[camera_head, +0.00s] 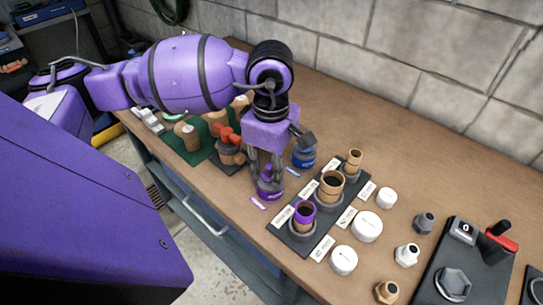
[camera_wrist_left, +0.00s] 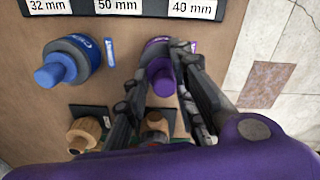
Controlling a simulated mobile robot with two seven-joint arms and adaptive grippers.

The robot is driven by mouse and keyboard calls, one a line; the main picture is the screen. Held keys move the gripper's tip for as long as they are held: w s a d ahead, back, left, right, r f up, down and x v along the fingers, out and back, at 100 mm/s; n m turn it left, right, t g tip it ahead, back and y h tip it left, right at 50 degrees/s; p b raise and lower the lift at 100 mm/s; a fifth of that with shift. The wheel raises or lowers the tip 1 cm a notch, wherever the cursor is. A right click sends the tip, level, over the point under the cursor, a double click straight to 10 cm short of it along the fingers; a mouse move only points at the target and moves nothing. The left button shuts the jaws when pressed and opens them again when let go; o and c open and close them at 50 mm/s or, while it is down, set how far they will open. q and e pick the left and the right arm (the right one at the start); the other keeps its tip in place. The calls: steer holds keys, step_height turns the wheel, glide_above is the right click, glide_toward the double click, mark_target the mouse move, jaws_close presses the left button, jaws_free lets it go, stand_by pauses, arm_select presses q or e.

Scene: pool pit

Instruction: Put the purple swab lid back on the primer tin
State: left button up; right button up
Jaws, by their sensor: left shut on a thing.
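My left gripper (camera_head: 266,176) points down over the bench, its fingers shut on a purple swab lid. In the left wrist view the lid's round purple knob (camera_wrist_left: 162,78) sits between the fingers (camera_wrist_left: 166,62). The purple primer tin (camera_head: 269,190) stands upright on the bench directly below the fingers, beside the black board. The fingers and the lid hide much of the tin's top, so I cannot tell whether the lid touches it or is seated. My right gripper is not in view.
A blue tin (camera_head: 304,156) with a blue knobbed lid stands close by. The black board (camera_head: 293,240) holds pipe pieces, one with a purple top (camera_head: 304,211). White caps (camera_head: 367,226) lie to its right. Left are a green mat (camera_head: 195,153) and red-handled valve (camera_head: 229,142).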

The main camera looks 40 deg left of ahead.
arm_select(q)
steer(key=shift+f+b, duration=0.2)
steer(key=shift+b, duration=0.1)
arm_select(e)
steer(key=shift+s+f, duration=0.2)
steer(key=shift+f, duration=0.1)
arm_select(q)
steer(key=o, duration=1.4)
steer(key=shift+r, duration=0.1)
steer(key=shift+r+p, duration=1.7)
steer(key=shift+r, duration=2.25)
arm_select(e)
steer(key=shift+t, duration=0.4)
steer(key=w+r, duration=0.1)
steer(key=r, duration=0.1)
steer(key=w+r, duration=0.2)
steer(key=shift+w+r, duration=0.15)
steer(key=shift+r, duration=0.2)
